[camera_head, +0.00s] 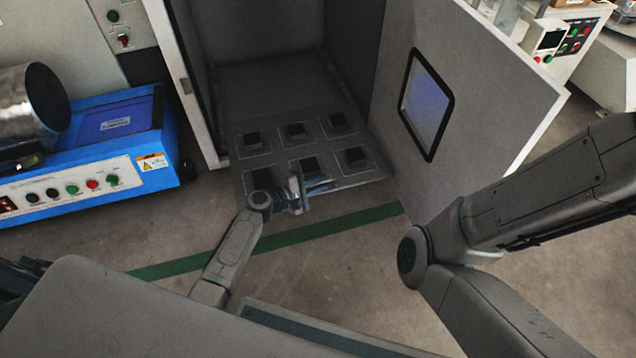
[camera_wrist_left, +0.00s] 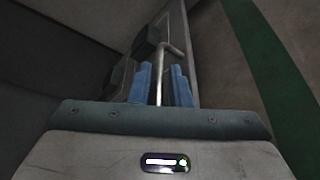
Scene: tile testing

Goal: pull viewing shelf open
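My left gripper (camera_head: 300,192) is at the shelf's front edge. In the left wrist view, a thin metal handle (camera_wrist_left: 159,82) with a bent top runs between the two blue finger pads of my left gripper (camera_wrist_left: 161,84). The fingers are apart, with a gap visible on each side of the handle. My right arm crosses the right of the head view; its gripper is outside the picture.
The cabinet door (camera_head: 497,85), with a small window (camera_head: 426,104), stands open to the right. A blue machine (camera_head: 95,150) with buttons stands at the left. A green line (camera_head: 330,225) crosses the floor, which looks clear before the shelf.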

